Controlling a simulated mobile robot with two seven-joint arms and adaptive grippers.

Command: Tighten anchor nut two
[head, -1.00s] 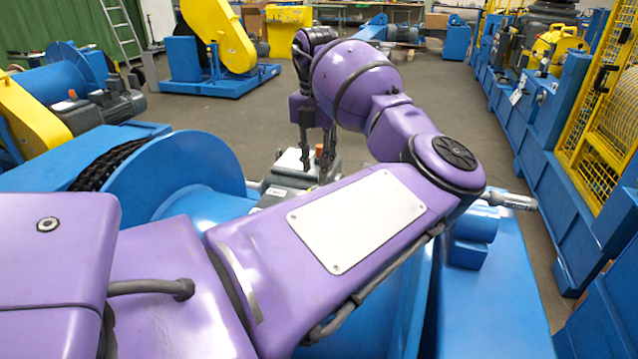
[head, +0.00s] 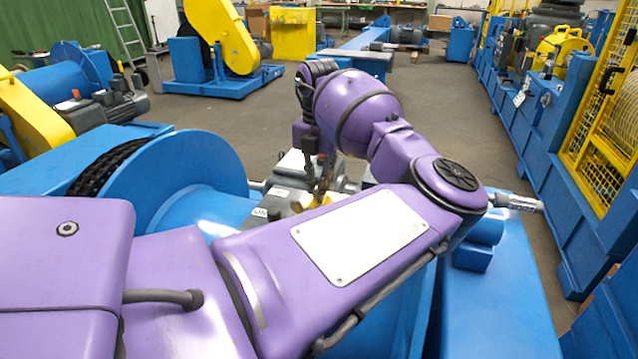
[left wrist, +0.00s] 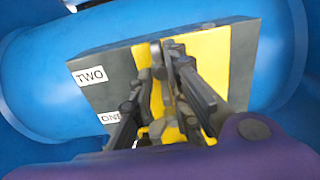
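My left gripper (head: 317,196) reaches down over a grey housing (head: 283,189) on the blue machine. In the left wrist view the gripper (left wrist: 165,54) is over the housing (left wrist: 107,75), which has a yellow band (left wrist: 209,68) and labels reading TWO (left wrist: 90,76) and ONE (left wrist: 110,117). The fingertips are close together over the yellow band, with a narrow gap between them. I cannot tell whether they hold anything. I cannot make out anchor nut two; the fingers cover part of the housing. My right gripper is not in view.
A blue drum flange (head: 190,165) with a dark chain (head: 103,170) stands left of the housing. A grey cylindrical tool-like part (head: 515,202) lies at the right on the blue frame. Yellow mesh guards (head: 600,135) line the right.

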